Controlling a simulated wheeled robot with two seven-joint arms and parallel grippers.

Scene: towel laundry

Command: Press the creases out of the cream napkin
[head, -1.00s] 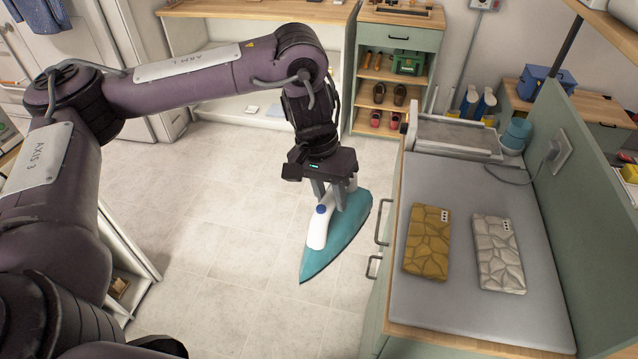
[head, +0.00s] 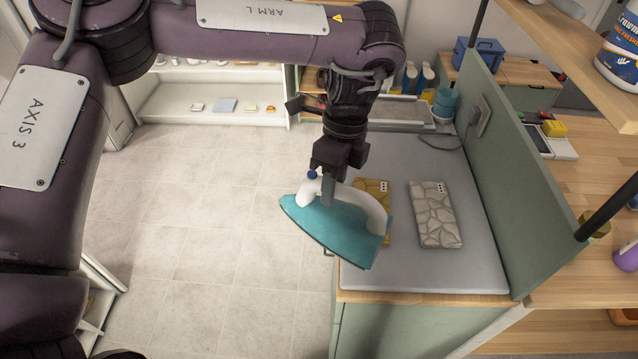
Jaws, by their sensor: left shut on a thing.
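The cream napkin (head: 435,214) lies flat on the grey ironing pad (head: 430,275), with a web of creases across it. My left gripper (head: 328,188) is shut on the white handle of the teal iron (head: 335,226). The iron is held in the air, tilted, left of the cream napkin in the picture, and apart from it. It covers part of the mustard napkin (head: 373,186), which also lies on the pad. My right gripper is not in view.
A green panel (head: 490,170) with a wall socket and cord stands along the pad's right side. A grey metal rest (head: 398,112) is at the pad's far end. A wooden shelf (head: 560,60) juts in at upper right. The floor at left is clear.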

